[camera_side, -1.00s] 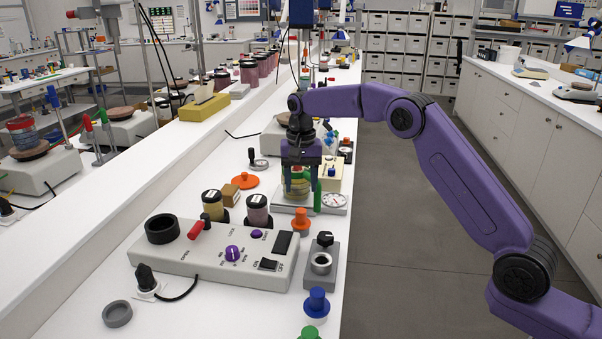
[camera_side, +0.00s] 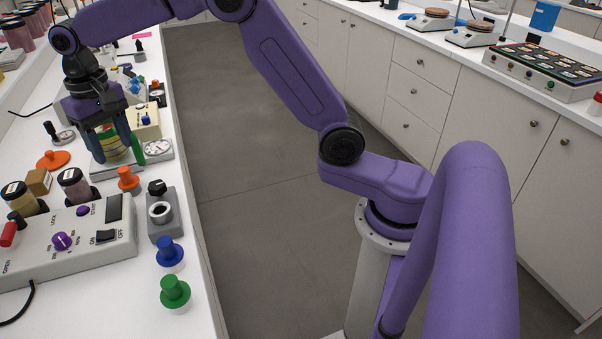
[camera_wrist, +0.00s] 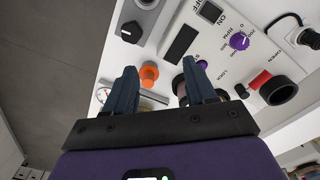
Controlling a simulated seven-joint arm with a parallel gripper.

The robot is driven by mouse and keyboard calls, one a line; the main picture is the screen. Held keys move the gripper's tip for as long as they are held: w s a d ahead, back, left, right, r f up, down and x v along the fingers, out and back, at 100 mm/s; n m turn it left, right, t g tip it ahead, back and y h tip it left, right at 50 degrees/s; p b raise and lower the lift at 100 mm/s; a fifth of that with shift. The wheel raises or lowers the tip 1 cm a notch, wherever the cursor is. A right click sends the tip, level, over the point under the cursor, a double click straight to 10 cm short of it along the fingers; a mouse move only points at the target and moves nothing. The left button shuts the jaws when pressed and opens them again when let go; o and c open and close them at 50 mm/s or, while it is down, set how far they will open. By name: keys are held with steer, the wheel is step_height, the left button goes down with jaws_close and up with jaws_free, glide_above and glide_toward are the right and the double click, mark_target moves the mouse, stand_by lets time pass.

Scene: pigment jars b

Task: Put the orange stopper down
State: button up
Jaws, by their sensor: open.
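The orange stopper (camera_side: 128,178) stands upright on the white bench, in front of the scale, with nothing holding it. It also shows in the wrist view (camera_wrist: 149,72), beyond the gap between my fingers. My gripper (camera_side: 115,154) is open and points down over the scale, apart from the stopper. A jar with yellow and green bands (camera_side: 112,142) shows between its fingers in the side view. The fingers partly hide this jar, and I cannot tell whether they touch it. My gripper also shows open in the wrist view (camera_wrist: 163,82).
A blue stopper (camera_side: 169,252) and a green stopper (camera_side: 175,291) stand near the bench edge. A grey holder with a ring (camera_side: 160,212) and a control box (camera_side: 112,245) are close to the orange stopper. A flat orange piece (camera_side: 53,160) lies left of my gripper.

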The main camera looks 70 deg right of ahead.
steer(key=s+n, duration=0.7)
steer(key=s, duration=1.2)
steer(key=s+d+f+n, duration=0.2)
steer(key=s+d, duration=0.3)
steer(key=s, duration=0.4)
steer(key=s+d+f+n, duration=0.2)
steer(key=s+d+n, duration=0.3)
steer(key=s, duration=0.4)
steer(key=shift+f, duration=0.2)
